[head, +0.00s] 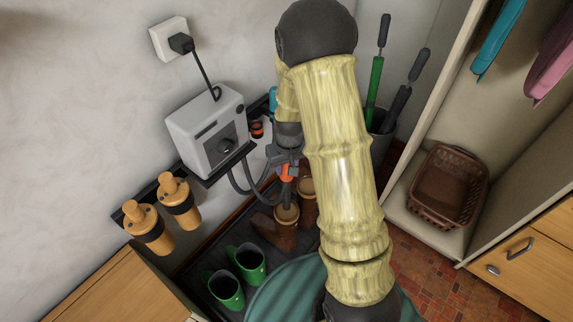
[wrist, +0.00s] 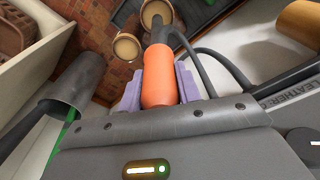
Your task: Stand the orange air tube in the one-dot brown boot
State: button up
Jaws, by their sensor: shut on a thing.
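My gripper (head: 286,160) is shut on the orange air tube (wrist: 160,76), which sits between its two purple finger pads in the wrist view. In the head view the orange tube (head: 288,171) points down above the brown boots. One brown boot (head: 282,222) stands nearer the front, and the other brown boot (head: 307,197) stands behind it, partly hidden by my arm. In the wrist view the tube's grey far end overlaps the opening of one brown boot (wrist: 157,10). The other brown boot (wrist: 126,47) is left of it. I cannot make out dots on either boot.
A grey wall unit (head: 207,130) has dark hoses (head: 240,180) looping beside the boots. Green boots (head: 226,290) stand on the dark tray (head: 205,262) in front. Orange-brown bottles (head: 150,230) hang at left. A grey bin (head: 383,142) with handled tools stands behind my arm.

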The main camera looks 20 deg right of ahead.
aim_at(289, 178)
jog(key=shift+f+b, duration=5.85)
jog(key=shift+f, duration=4.05)
jog(key=o, duration=1.1)
jog(key=r+p, duration=0.2)
jog(key=r, duration=0.3)
jog(key=s+r+p, duration=0.1)
jog(key=r+p, duration=0.1)
jog(key=r, duration=0.4)
jog(key=s+r+p, duration=0.1)
jog(key=r+p, duration=0.1)
jog(key=r, duration=0.4)
jog(key=shift+d+r+p, duration=0.15)
jog(key=shift+p, duration=0.2)
jog(key=shift+s+r, duration=0.1)
